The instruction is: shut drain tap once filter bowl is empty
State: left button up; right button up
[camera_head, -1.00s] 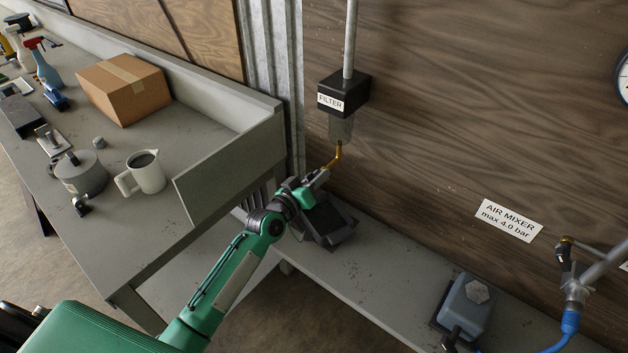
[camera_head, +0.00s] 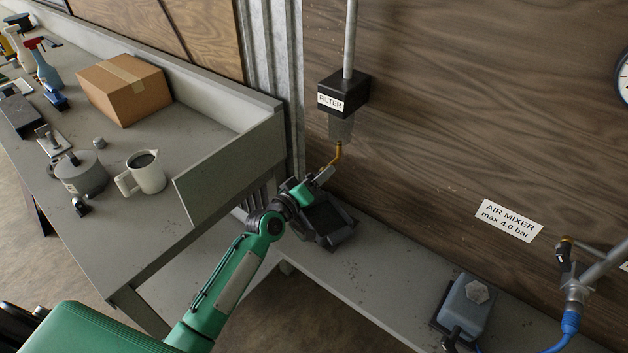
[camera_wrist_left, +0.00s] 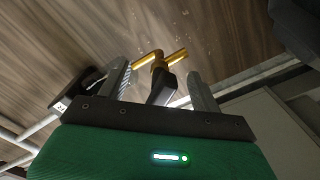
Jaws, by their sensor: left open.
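The filter (camera_head: 343,93) is a black, labelled block on a grey pipe against the wood wall. Its see-through grey bowl (camera_head: 341,129) hangs below; I make out no clear liquid level in it. The brass drain tap (camera_head: 337,154) is under the bowl. My left gripper (camera_head: 326,174) is just below the tap, open. In the left wrist view, the brass tap (camera_wrist_left: 165,60) is beyond the fingertips, and its black lever (camera_wrist_left: 162,87) lies between the two spread fingers, with gaps on both sides. My right gripper is not in view.
A dark tray-like object (camera_head: 326,222) sits on the low shelf beneath my left wrist. The workbench (camera_head: 150,225) to the left holds a mug (camera_head: 148,172) and a box (camera_head: 125,90). A grey pedal-like box (camera_head: 465,302) is at right.

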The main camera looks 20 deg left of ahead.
pick_arm(q)
jog(key=o, duration=0.7)
jog(key=shift+c, duration=0.2)
jog(key=p+v, duration=0.1)
jog(key=v, duration=0.6)
